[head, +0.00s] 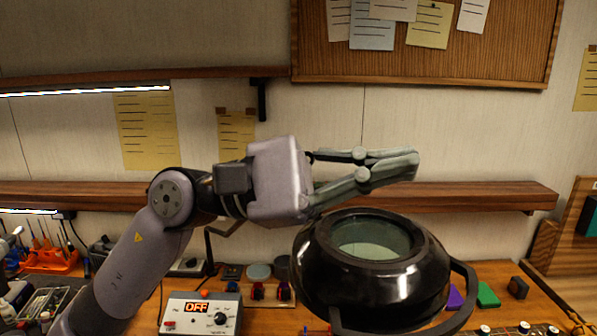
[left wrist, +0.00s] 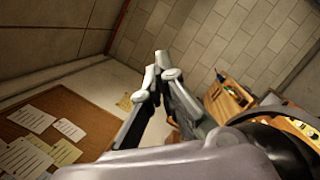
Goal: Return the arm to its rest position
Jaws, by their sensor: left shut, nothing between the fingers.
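My left gripper (head: 415,162) comes in from the left in the head view, raised above the workbench in front of the wall shelf. Its fingers point right and are closed together with nothing between them. The closed fingertips also show in the left wrist view (left wrist: 160,62). A large glossy black round part with a glass-like opening (head: 370,285) stands just below and right of the gripper in the head view. It looks like part of my own body. My right gripper is in neither view.
A wooden shelf (head: 480,197) runs along the wall behind the gripper. A corkboard (head: 330,62) with notes hangs above.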

